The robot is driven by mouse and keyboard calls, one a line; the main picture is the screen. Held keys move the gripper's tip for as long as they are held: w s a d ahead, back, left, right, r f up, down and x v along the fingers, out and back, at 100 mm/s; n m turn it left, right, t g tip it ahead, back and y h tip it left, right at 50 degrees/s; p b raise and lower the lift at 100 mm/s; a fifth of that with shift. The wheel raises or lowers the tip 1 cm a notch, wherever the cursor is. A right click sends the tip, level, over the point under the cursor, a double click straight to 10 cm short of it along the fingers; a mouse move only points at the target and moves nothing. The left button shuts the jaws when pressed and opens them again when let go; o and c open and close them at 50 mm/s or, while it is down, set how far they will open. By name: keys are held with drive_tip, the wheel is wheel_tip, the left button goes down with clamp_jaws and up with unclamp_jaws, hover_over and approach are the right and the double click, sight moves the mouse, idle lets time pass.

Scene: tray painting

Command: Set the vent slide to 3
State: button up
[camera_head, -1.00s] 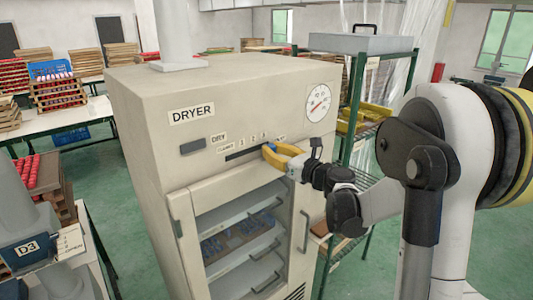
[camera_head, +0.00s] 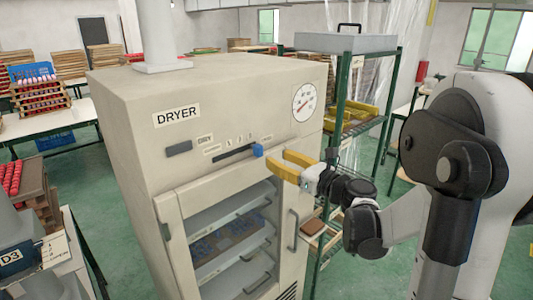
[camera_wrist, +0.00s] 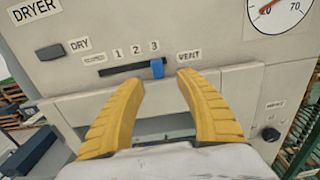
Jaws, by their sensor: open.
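The vent slide is a blue knob (camera_head: 258,150) in a dark horizontal slot (camera_head: 235,153) on the front of the beige dryer (camera_head: 130,110). In the wrist view the knob (camera_wrist: 157,69) sits near the slot's right end, just below the printed 3 (camera_wrist: 154,46). My gripper (camera_head: 297,168) has yellow fingers and is to the right of the knob in the head view, apart from it. In the wrist view the fingers of my gripper (camera_wrist: 160,85) are spread, with the knob beyond the gap between them. Nothing is held.
A dial gauge (camera_head: 304,102) is at the panel's upper right. Below the slot is a glass door with a handle (camera_head: 293,230) and trays inside. A green shelf rack (camera_head: 345,110) stands to the right of the dryer.

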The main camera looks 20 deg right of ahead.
drive_tip(key=v, duration=0.3)
drive_tip(key=shift+s+d, duration=0.1)
drive_tip(key=shift+s, duration=0.05)
idle(0.3)
drive_tip(key=s+a+f+n+g+b, duration=0.4)
drive_tip(key=s+a+f+n+b, duration=0.1)
drive_tip(key=a+f+n, duration=0.3)
drive_tip(key=s+a+f+n+g+b, duration=0.35)
drive_tip(key=a+f+n+b, duration=0.25)
drive_tip(key=a+f+n, duration=0.2)
drive_tip(key=s+f+n+g+h+b, duration=0.2)
drive_tip(key=s+f+n+h+b, duration=0.3)
drive_tip(key=s+f+n+b, duration=0.3)
drive_tip(key=s+f+n, duration=0.4)
drive_tip(key=s+n, duration=0.2)
drive_tip(key=n, duration=0.2)
drive_tip(key=shift+d+f+h, duration=0.2)
drive_tip(key=shift+h, duration=0.1)
